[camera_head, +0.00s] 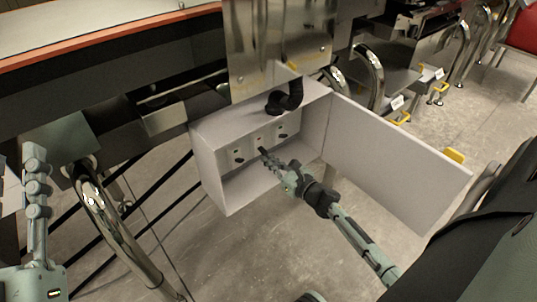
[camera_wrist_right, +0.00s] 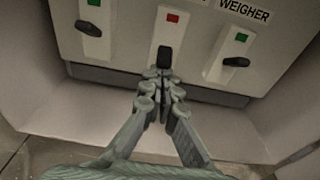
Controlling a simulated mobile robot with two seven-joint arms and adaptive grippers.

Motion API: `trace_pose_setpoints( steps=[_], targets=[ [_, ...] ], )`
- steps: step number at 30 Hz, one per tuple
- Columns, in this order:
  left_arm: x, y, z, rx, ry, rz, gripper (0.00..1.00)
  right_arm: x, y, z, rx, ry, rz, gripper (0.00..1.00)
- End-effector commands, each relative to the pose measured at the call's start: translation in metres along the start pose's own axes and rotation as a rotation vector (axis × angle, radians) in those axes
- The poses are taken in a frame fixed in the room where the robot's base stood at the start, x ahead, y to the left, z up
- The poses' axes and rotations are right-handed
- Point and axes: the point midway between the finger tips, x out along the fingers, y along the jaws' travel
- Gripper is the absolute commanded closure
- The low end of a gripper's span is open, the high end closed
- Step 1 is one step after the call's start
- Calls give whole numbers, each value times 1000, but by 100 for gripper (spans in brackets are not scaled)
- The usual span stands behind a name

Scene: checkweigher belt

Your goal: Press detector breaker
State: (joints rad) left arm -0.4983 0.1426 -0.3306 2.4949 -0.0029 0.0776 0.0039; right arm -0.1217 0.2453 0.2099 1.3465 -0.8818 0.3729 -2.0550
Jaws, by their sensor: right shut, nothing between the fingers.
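The breaker panel sits inside an open grey box (camera_head: 208,165). The wrist view shows three breakers side by side. The middle breaker has a red square marker (camera_wrist_right: 172,17) and a black lever (camera_wrist_right: 164,57) that points down. The left (camera_wrist_right: 88,28) and right (camera_wrist_right: 236,62) levers lie sideways below green markers. The right one is labelled WEIGHER (camera_wrist_right: 245,12); no detector label is readable. My right gripper (camera_wrist_right: 160,80) is shut and empty, its fingertips at the lower end of the middle lever; contact is unclear. My left gripper (camera_head: 38,170) is at the left edge, away from the box.
The box door (camera_head: 395,160) stands open to the right, beside my right arm. A black conduit (camera_head: 288,98) enters the box top below a steel cabinet (camera_head: 280,45). The conveyor (camera_head: 100,35) and a curved steel leg (camera_head: 115,225) are at left.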

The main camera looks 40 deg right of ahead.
Motion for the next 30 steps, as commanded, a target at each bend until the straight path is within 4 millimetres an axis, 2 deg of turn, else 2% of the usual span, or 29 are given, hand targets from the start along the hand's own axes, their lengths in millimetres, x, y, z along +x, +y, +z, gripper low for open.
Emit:
trace_pose_setpoints(
  steps=[2,4,8,12,15,21,25,30],
  targets=[
    [0,3,10,-6,-105,3,69,-1,0,6,-2,21,2,100],
    [-4,-2,32,9,-226,-5,69,-2,0,7,-2,41,0,100],
    [-25,-29,85,64,-502,-46,69,-3,-1,8,-3,77,1,100],
    [-63,-58,126,107,-778,-99,69,-4,-1,10,-2,115,1,100],
    [-96,-78,146,129,-963,-142,69,-4,-1,11,-4,142,1,100],
    [-167,-111,164,155,-1289,-231,69,-5,-1,13,-4,196,1,100],
    [-210,-128,162,161,-1469,-288,69,-6,-1,15,-6,232,2,100],
    [-257,-142,151,159,-1664,-357,69,-6,0,15,2,242,-1,100]
  ],
)
